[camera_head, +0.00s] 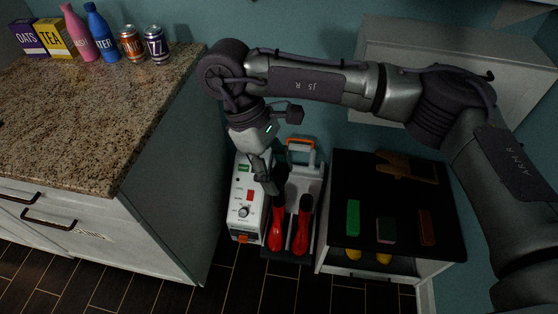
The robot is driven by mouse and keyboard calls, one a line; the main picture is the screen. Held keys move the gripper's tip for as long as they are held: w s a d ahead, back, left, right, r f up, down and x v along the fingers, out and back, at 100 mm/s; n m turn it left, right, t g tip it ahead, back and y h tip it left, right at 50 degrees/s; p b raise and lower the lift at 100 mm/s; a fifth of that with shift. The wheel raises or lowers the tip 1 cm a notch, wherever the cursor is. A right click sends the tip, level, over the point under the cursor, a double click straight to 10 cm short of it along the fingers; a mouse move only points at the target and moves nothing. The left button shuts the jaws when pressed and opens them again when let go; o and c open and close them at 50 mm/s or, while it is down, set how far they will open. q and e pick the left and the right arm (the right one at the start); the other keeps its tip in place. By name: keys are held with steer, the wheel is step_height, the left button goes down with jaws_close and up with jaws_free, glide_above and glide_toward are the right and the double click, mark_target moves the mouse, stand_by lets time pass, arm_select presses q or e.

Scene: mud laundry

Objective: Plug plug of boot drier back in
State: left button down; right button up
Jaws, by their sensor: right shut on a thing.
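The boot drier is a white unit (246,207) with a dial, a red patch and an orange tab at its lower front. It stands on the floor between the counter and a dark-topped cabinet. Red boots with dark upper parts (277,226) stand directly to its right. My right gripper (267,186) points down over the unit's right edge, close to the boots' tops. It is shut on a small dark thing that may be the plug; the fingers hide most of it. No socket can be made out. My left gripper is out of view.
A granite counter (100,110) on the left holds boxes, bottles and cans. The dark-topped cabinet (390,200) on the right bears green and red-brown blocks and a brown thing. An orange-handled grey item (302,150) stands behind the boots. The floor (110,285) in front is clear.

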steer(key=s+d+r+m+g+y, duration=0.1)
steer(key=s+d+r+m+y, duration=0.1)
steer(key=s+d+r+m, duration=0.4)
step_height(320, 180, up, 4)
steer(key=shift+d+r+m+g+y, duration=0.1)
steer(key=shift+d+m+g+y, duration=0.25)
steer(key=shift+d+m, duration=0.7)
steer(key=shift+a, duration=0.15)
steer(key=w+a+m+y, duration=0.1)
steer(key=w+a+m, duration=0.3)
steer(key=w+a, duration=0.4)
steer(key=shift+a+y, duration=0.35)
steer(key=shift+a, duration=0.55)
steer(key=shift+m, duration=0.25)
